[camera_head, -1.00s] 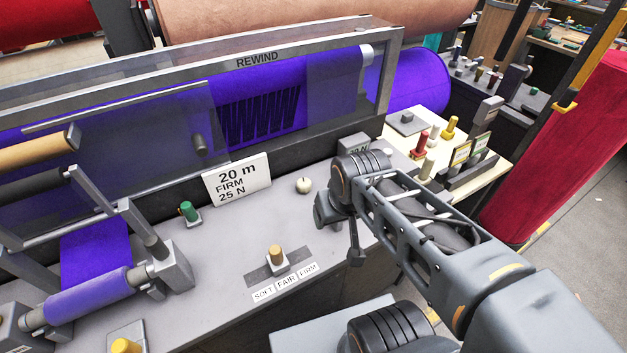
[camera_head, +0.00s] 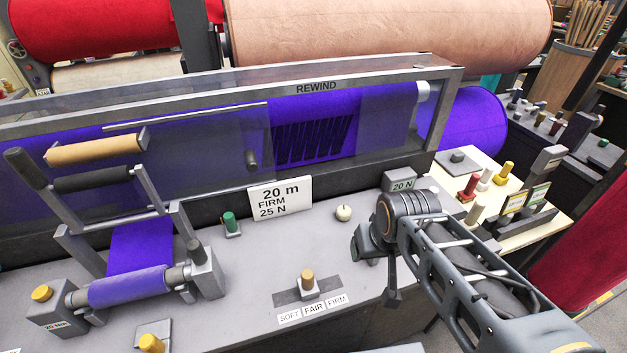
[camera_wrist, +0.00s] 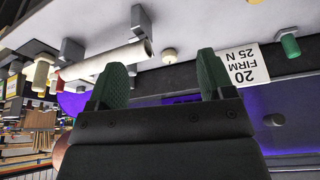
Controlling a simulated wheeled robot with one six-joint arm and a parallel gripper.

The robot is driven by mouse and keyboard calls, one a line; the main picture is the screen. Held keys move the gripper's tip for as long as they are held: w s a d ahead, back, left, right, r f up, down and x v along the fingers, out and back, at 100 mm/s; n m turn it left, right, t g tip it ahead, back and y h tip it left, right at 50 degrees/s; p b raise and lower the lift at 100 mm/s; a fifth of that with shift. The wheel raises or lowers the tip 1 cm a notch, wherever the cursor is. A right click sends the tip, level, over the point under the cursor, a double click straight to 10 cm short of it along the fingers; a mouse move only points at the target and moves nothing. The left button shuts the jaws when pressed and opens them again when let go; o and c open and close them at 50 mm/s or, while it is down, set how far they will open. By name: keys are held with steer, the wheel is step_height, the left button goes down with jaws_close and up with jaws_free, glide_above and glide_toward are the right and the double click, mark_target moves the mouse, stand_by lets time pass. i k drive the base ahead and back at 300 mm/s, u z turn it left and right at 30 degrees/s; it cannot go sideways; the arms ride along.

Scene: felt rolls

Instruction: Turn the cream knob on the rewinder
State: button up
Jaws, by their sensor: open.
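The cream knob (camera_head: 343,213) is a small round knob on the grey deck of the rewinder (camera_head: 250,255), just right of the "20 m FIRM 25 N" card (camera_head: 280,198). My gripper (camera_head: 358,243) is just in front and to the right of the knob in the head view, its fingers mostly hidden behind my wrist. In the upside-down wrist view, the knob (camera_wrist: 169,55) shows beyond the gap between my two open, dark green fingertips (camera_wrist: 161,75). The gripper is empty and apart from the knob.
A green knob (camera_head: 230,222) stands left of the card. An orange-topped selector (camera_head: 307,281) sits in front, above SOFT, FAIR and FIRM labels. Red and yellow pegs stand on the pale side bench (camera_head: 545,205).

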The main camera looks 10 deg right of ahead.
mark_target(344, 213)
steer(key=u, duration=0.4)
steer(key=k, duration=0.4)
steer(key=u, duration=0.5)
